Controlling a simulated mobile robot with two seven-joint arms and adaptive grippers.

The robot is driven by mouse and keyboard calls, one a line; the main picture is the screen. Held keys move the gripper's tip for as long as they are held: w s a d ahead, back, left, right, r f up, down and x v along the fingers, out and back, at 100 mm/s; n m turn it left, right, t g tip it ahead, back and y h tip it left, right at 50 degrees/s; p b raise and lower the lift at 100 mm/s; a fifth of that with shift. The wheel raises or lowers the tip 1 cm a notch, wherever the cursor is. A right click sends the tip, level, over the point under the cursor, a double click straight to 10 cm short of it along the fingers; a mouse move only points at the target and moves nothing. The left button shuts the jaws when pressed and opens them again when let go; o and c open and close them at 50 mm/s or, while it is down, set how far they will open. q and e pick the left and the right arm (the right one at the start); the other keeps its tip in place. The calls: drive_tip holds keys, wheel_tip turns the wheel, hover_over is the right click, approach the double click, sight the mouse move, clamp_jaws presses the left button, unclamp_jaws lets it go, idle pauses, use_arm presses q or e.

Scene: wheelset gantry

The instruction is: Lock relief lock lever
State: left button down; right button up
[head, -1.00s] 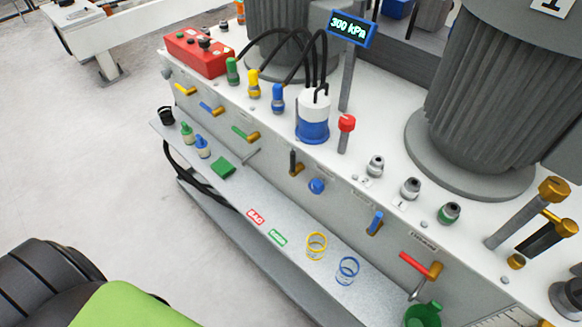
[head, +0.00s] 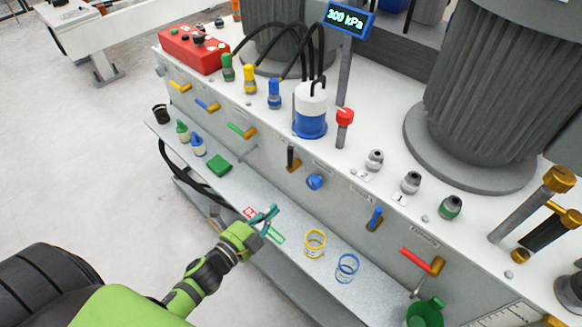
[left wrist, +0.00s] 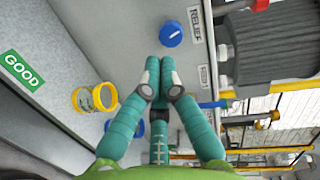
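A blue lever (head: 375,217) on a brass base sits on the front panel, right of the round blue knob (head: 315,181). The knob is beside a RELIEF label in the left wrist view (left wrist: 171,35). The blue lever also shows there (left wrist: 212,104), partly hidden by a finger; its own label is too small to read. My left gripper (head: 268,215) is over the shelf, left of the knob and lever and apart from both. Its teal fingertips (left wrist: 160,62) are together with nothing between them. My right gripper is not in view.
The shelf (head: 225,188) holds yellow (head: 315,242) and blue (head: 347,267) rings and a green block (head: 219,165). A black lever (head: 291,158) is left of the knob; a red lever (head: 417,257) is at the right. The display (head: 346,17) reads 300 kPa.

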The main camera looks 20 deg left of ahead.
use_arm(q)
drive_tip(key=r, duration=0.1)
drive_tip(key=r+m, duration=0.1)
drive_tip(key=r, duration=0.1)
drive_tip(key=d+r+m+t+h, duration=0.1)
drive_tip(key=r, duration=0.1)
drive_tip(key=shift+w+r, duration=0.1)
drive_tip(key=shift+w, duration=0.05)
drive_tip(key=w+p, duration=0.1)
drive_tip(key=w, duration=1)
drive_tip(key=shift+w+a+p, duration=0.2)
drive_tip(key=shift+w+p, duration=0.15)
